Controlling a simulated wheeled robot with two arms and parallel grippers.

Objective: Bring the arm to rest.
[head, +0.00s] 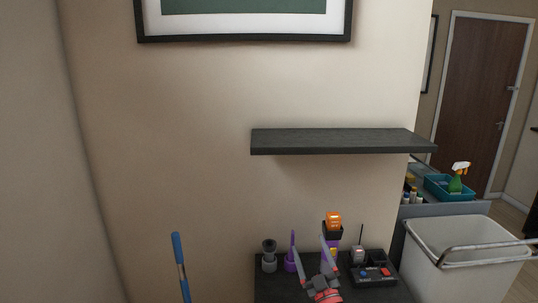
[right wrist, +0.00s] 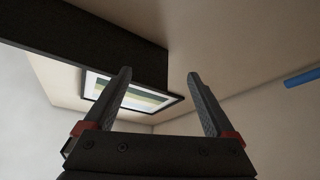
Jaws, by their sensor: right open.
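My right gripper (head: 314,258) is above the dark vanity top, in the lower middle of the head view. Its two grey fingers are spread apart with nothing between them. The right wrist view also shows the open fingers (right wrist: 160,100), pointing up toward the underside of the dark wall shelf (right wrist: 90,40) and the framed picture (right wrist: 145,97). In the head view the shelf (head: 335,140) is above the gripper and apart from it. My left gripper is not in view.
Behind the gripper stand an orange-topped purple item (head: 332,225), a grey-black item (head: 269,256) and a purple item (head: 291,255). A black tray (head: 374,274) is at right. A white bin (head: 460,250) stands beside the vanity. A blue pole (head: 180,265) rises at left.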

